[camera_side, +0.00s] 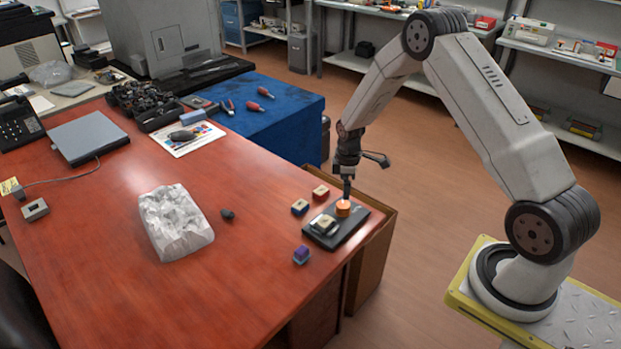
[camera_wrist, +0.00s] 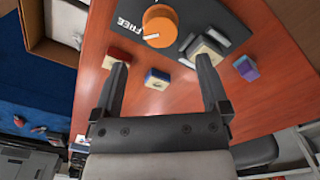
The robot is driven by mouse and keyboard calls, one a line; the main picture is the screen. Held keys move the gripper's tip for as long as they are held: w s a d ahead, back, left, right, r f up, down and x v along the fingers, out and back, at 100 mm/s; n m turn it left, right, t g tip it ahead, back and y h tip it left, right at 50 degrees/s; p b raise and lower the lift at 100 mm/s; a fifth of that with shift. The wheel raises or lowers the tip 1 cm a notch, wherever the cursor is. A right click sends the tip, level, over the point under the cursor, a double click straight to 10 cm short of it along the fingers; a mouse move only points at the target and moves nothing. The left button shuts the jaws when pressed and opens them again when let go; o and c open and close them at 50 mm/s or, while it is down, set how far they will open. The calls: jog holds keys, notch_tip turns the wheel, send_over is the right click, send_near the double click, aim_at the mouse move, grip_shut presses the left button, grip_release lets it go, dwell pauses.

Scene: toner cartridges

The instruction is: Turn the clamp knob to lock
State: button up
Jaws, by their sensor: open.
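The clamp knob (camera_side: 343,208) is a round orange cap at the back right of a black base plate (camera_side: 340,235) near the table's right edge. In the wrist view the knob (camera_wrist: 161,23) shows a white mark at its rim, on the side toward the printed word FREE (camera_wrist: 129,27). A pale cartridge (camera_side: 323,224) sits on the plate beside the knob; it also shows in the wrist view (camera_wrist: 207,46). My gripper (camera_side: 346,194) is just above the knob, pointing down. In the wrist view its fingers (camera_wrist: 161,67) are apart with nothing between them.
A red cartridge (camera_side: 320,192) and a blue one (camera_side: 299,207) stand left of and behind the plate. A purple cartridge (camera_side: 301,255) stands in front of it. A crumpled white block (camera_side: 175,222) lies farther left. An open brown box (camera_side: 371,262) is below the table's right edge.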

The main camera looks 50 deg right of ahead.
aim_at(344, 204)
jog(key=shift+f, duration=0.1)
jog(key=shift+f, duration=3.8)
jog(key=c, duration=1.3)
